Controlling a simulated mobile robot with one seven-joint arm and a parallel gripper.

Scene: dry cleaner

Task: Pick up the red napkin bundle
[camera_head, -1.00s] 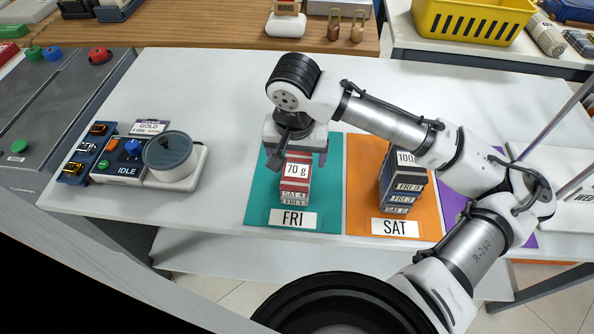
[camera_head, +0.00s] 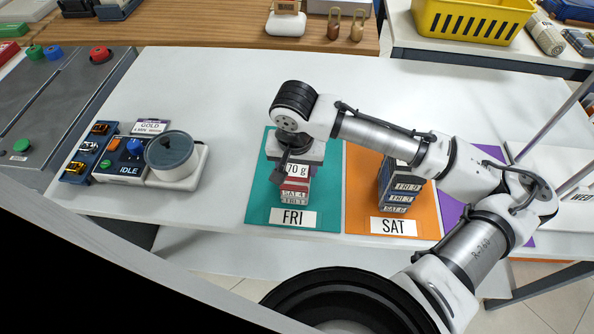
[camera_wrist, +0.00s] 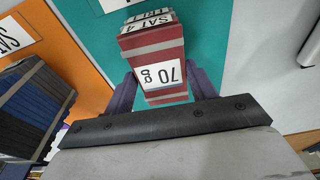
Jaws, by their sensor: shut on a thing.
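A red napkin bundle (camera_head: 296,183) with a white "70 g" label is at the top of a short stack on the teal "FRI" mat (camera_head: 325,190). Labels reading "SAT 4" and "FRI 1" show lower on that stack. My gripper (camera_head: 288,179) is directly over the stack, pointing down. In the wrist view the two dark fingers (camera_wrist: 162,88) are on either side of the red bundle (camera_wrist: 166,98), shut on it. The bundle appears level with the stack; I cannot tell whether it is clear of the layer beneath.
A dark blue stack (camera_head: 397,190) stands on the orange "SAT" mat (camera_head: 365,190) to the right, under my forearm. A purple mat (camera_head: 490,165) lies farther right. A scale-like device (camera_head: 175,165) with a round pot is on the left. The counter behind the mats is clear.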

